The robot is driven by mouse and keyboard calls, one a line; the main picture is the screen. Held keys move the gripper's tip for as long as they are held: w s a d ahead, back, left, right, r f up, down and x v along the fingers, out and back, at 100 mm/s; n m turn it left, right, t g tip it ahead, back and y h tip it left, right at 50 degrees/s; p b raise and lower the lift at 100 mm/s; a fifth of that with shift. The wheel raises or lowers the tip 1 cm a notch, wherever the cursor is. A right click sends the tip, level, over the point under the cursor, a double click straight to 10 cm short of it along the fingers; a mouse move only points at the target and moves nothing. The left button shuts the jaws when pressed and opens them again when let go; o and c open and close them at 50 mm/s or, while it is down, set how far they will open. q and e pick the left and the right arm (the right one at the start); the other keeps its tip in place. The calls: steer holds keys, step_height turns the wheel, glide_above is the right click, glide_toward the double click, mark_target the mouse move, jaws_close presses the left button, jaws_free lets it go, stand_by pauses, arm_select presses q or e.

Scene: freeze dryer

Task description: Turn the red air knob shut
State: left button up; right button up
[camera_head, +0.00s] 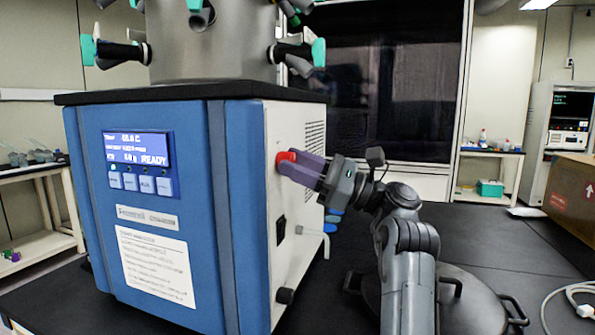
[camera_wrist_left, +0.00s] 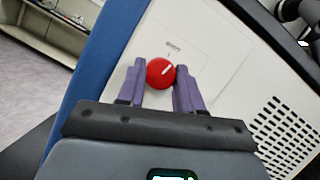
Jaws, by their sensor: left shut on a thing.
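The red air knob (camera_head: 286,156) is on the white side panel of the blue freeze dryer (camera_head: 165,210). In the left wrist view the knob (camera_wrist_left: 157,74) is a round red disc with a white mark that slants toward the upper right. My left gripper (camera_head: 289,163) reaches the panel from the right. Its two purple fingers (camera_wrist_left: 160,80) are on either side of the knob, shut on it. The fingers hide part of the knob in the head view. My right gripper is not in view.
A vented grille (camera_wrist_left: 285,135) is to the side. A round dark lid with handles (camera_head: 470,303) lies on the black bench.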

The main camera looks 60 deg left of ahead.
arm_select(q)
steer(key=shift+n+g+h, duration=0.3)
steer(key=shift+n+h, duration=0.4)
steer(key=shift+n, duration=0.9)
steer(key=o, duration=1)
steer(key=shift+o, duration=0.2)
steer(key=shift+w+d, duration=0.2)
steer(key=shift+w, duration=0.2)
steer(key=p+v, duration=0.4)
steer(key=v, duration=0.6)
